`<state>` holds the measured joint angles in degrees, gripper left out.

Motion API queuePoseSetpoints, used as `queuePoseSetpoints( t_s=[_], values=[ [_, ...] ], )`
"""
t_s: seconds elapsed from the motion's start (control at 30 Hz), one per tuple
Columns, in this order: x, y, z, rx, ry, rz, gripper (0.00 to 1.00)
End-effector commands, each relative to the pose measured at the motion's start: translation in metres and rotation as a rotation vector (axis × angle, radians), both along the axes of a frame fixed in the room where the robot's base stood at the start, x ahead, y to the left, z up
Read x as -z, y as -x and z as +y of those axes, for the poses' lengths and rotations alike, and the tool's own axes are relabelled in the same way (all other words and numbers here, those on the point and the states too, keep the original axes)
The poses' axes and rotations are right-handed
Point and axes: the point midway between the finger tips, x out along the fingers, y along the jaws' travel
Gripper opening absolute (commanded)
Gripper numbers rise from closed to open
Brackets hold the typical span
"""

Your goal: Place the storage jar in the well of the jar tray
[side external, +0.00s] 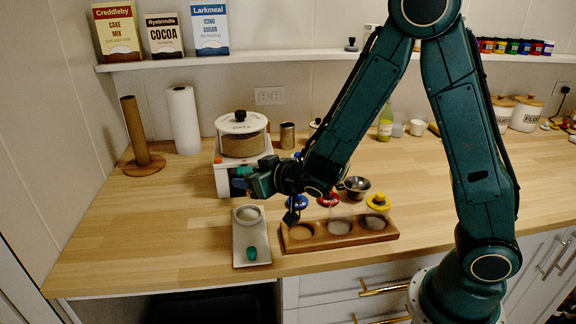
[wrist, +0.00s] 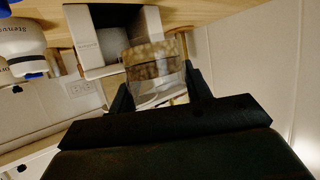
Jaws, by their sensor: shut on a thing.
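My gripper (side external: 243,181) is in front of a white appliance at the left of the counter. In the wrist view its dark fingers (wrist: 161,92) are shut on the storage jar (wrist: 152,68), a clear jar with mottled brown contents. In the side view I cannot make out the held jar at my gripper. The brown wooden jar tray (side external: 320,244) lies near the front edge, to the right of and nearer the front than my gripper. It has three round wells in a row; the left looks brown inside, the other two greyish. I cannot tell what is in them.
The white appliance (side external: 222,182) has a large lidded jar (side external: 243,143) on top. Free counter lies to the far left.

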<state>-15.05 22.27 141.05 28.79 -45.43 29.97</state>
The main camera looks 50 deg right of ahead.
Motion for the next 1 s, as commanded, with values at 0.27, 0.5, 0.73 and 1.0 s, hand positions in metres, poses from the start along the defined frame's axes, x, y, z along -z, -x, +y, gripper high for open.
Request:
queuePoseSetpoints(
  t_s=[0.27,0.5,0.73,1.0],
  values=[
    [-0.002,0.007,-0.004,0.101,0.002,-0.001,0.22],
    [-0.009,0.017,-0.012,0.262,0.001,-0.004,0.22],
    [-0.022,0.031,-0.021,0.436,-0.002,-0.006,0.22],
    [-0.044,0.050,-0.029,0.639,-0.004,-0.007,0.22]
  ],
)
